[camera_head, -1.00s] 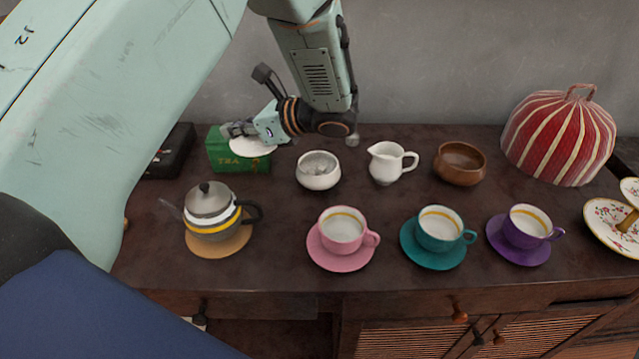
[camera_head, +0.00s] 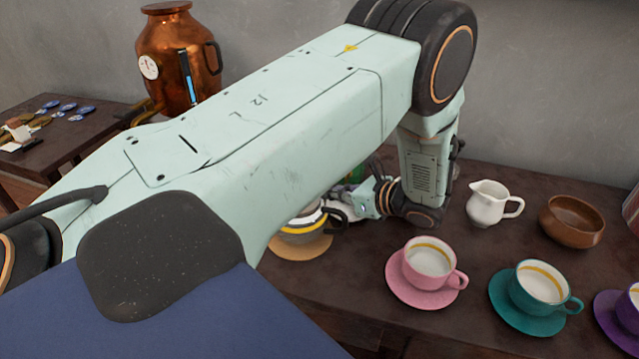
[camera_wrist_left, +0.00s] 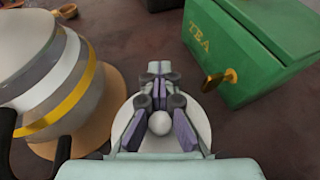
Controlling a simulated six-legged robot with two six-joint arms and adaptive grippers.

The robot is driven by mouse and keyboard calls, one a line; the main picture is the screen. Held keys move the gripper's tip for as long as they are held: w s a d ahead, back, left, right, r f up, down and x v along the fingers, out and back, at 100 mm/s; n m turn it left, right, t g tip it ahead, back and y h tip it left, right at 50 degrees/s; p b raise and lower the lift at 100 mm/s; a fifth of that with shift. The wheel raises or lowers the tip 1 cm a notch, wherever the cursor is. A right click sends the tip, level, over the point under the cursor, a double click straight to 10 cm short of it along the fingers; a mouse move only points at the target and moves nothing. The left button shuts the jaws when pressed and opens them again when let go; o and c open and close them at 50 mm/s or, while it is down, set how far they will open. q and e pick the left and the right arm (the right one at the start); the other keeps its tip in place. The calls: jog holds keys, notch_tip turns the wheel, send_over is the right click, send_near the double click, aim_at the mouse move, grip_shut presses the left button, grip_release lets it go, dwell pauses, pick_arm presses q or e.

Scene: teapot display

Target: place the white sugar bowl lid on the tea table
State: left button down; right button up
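My left gripper (camera_head: 352,195) reaches down at the back of the tea table (camera_head: 345,285), just right of the teapot. In the left wrist view, its fingers (camera_wrist_left: 160,88) are closed around the round knob of the white sugar bowl lid (camera_wrist_left: 120,125). The lid lies flat under the fingers, between the teapot (camera_wrist_left: 60,85) and the green tea tin (camera_wrist_left: 245,45). Whether it touches the table I cannot tell. In the head view the lid (camera_head: 344,212) is mostly hidden by the gripper. The white sugar bowl is hidden behind my arm. My right gripper is out of view.
Cups on saucers, pink (camera_head: 430,262), teal (camera_head: 541,285) and purple (camera_head: 628,312), stand along the front. A white creamer (camera_head: 492,203) and brown bowl (camera_head: 572,220) are behind them. A copper urn (camera_head: 178,60) stands at the far left. My left arm covers much of the table's left.

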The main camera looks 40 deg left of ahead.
pick_arm(q)
jog(key=a, duration=0.2)
jog(key=a+b, duration=0.1)
jog(key=shift+s+a+f, duration=0.1)
jog(key=shift+s+a, duration=0.1)
jog(key=shift+s, duration=0.05)
jog(key=shift+a+f, duration=0.1)
jog(key=shift+f, duration=0.35)
jog(key=shift+w, duration=0.1)
jog(key=shift+r, duration=0.1)
jog(key=shift+d, duration=0.2)
jog(key=c, duration=1.5)
grip_release()
jog(key=shift+f, duration=0.2)
jog(key=shift+a, duration=0.1)
